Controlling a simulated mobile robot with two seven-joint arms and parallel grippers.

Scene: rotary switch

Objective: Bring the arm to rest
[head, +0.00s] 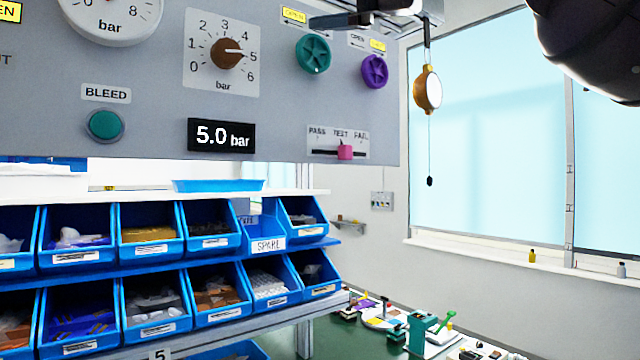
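The rotary switch is a brown knob (228,53) on a white 0-to-6 bar scale plate (198,84). Its pale pointer line aims right, at about the 5. The black display (221,135) below reads 5.0 bar. Nothing touches the knob. A dark rounded part of my arm (592,45) fills the top right corner, well apart from the knob. The upper part of the panel is cut off by the frame.
The grey panel (150,135) also bears a green knob (313,54), a purple knob (375,71), a green BLEED button (105,125) and a pink slider (345,151). A brass round device (427,90) hangs at its right. Blue bins (150,258) stand below.

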